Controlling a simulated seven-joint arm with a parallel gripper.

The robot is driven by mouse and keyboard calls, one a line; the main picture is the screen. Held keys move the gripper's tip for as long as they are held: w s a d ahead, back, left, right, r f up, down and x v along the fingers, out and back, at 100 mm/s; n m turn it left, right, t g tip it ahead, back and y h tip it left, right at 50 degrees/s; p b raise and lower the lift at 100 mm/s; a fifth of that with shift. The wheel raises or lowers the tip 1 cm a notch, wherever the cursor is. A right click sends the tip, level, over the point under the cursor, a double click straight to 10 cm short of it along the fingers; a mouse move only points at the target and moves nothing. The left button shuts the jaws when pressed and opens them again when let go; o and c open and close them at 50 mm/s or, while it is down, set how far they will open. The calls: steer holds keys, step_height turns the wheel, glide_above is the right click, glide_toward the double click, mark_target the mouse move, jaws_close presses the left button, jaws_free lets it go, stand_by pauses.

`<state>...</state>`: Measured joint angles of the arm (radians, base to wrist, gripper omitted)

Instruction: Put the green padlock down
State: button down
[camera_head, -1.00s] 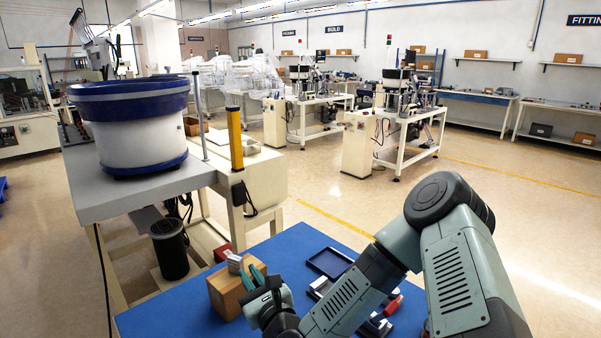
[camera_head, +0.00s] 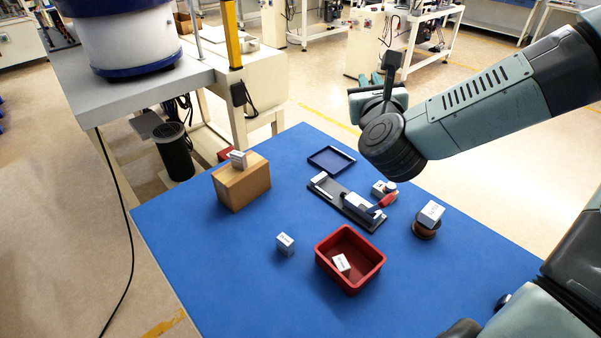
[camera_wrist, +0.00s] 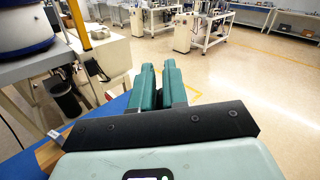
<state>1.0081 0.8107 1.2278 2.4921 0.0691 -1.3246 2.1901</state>
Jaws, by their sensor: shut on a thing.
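My gripper (camera_head: 377,80) is raised above the far right part of the blue table, its teal fingers pointing away from the head camera. In the wrist view the two fingers (camera_wrist: 160,80) lie close together with a narrow gap. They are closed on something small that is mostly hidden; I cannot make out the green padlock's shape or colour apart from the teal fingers. No green padlock shows on the table.
The blue table (camera_head: 215,275) holds a cardboard box (camera_head: 240,188) with a white carton on top, a red bin (camera_head: 352,283) with a carton inside, a loose carton (camera_head: 285,244), a dark tray (camera_head: 331,160), a red-handled clamp fixture (camera_head: 350,206) and a carton on a round brown stand (camera_head: 426,229).

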steer(key=w+a+f+m+g+h, duration=0.1)
steer(key=a+f+m+h, duration=0.15)
steer(key=f, duration=0.55)
steer(key=w+a+f+m+g+h, duration=0.15)
steer(key=f+h, duration=0.25)
steer(key=f, duration=0.4)
steer(key=w+a+f+m+h, duration=0.1)
steer(key=f+m+h, duration=0.15)
steer(key=f, duration=0.65)
steer(key=s+a+r+m+g+h, duration=0.1)
steer(key=s+a+m+g+h, duration=0.2)
steer(key=a, duration=0.5)
steer(key=shift+h, duration=0.4)
steer(key=f, duration=0.6)
steer(key=w+f, duration=0.1)
steer(key=f, duration=0.2)
steer(key=shift+w+d+f, duration=0.1)
steer(key=shift+f, duration=0.15)
steer(key=c, duration=1.1)
jaws_free()
steer(key=shift+c, duration=0.2)
